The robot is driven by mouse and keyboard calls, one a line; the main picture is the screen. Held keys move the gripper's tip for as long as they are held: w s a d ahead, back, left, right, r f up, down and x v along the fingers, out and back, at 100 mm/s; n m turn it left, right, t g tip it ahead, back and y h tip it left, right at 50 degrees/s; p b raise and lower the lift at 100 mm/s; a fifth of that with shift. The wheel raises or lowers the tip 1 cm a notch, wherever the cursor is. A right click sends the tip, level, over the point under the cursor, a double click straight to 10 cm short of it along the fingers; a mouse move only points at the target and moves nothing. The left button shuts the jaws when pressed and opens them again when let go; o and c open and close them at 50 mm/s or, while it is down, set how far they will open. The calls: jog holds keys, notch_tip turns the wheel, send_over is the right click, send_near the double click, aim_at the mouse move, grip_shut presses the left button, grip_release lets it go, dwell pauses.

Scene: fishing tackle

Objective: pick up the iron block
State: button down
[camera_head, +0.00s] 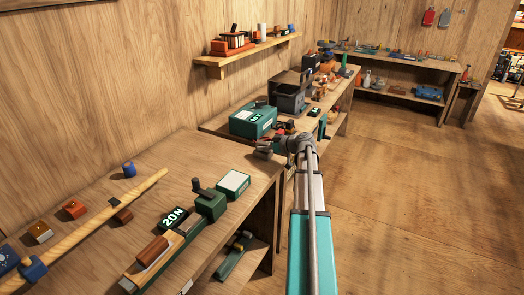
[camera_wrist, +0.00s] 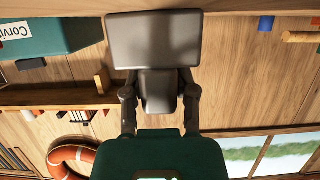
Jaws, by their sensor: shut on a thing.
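My gripper (camera_wrist: 160,98) is shut on a dark grey iron block (camera_wrist: 155,40). In the wrist view the block has a wide part at the top and a narrower part between the two fingers. In the head view my gripper (camera_head: 278,147) reaches left near the far right corner of the near workbench. The block (camera_head: 264,152) shows there as a small grey shape at the end of the fingers. I cannot tell how far it is above the wood.
A green box (camera_head: 253,120) stands just behind the gripper, a grey toolbox (camera_head: 290,94) beyond it. The near bench (camera_head: 140,205) holds a white-topped green box (camera_head: 233,184), a green vise-like device (camera_head: 209,203) and a wooden rod (camera_head: 90,229). Open floor (camera_head: 410,200) lies right.

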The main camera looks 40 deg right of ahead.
aim_at(264, 142)
jog(key=shift+r, duration=0.15)
notch_tip(264, 142, up, 3)
jog(key=p, duration=0.3)
jog(key=s+d+r+p, duration=0.1)
jog(key=s+r+p, duration=0.8)
jog(key=s, duration=0.5)
jog(key=shift+d+r+p, duration=0.25)
jog(key=shift+r+p, duration=0.1)
jog(key=shift+p, duration=0.15)
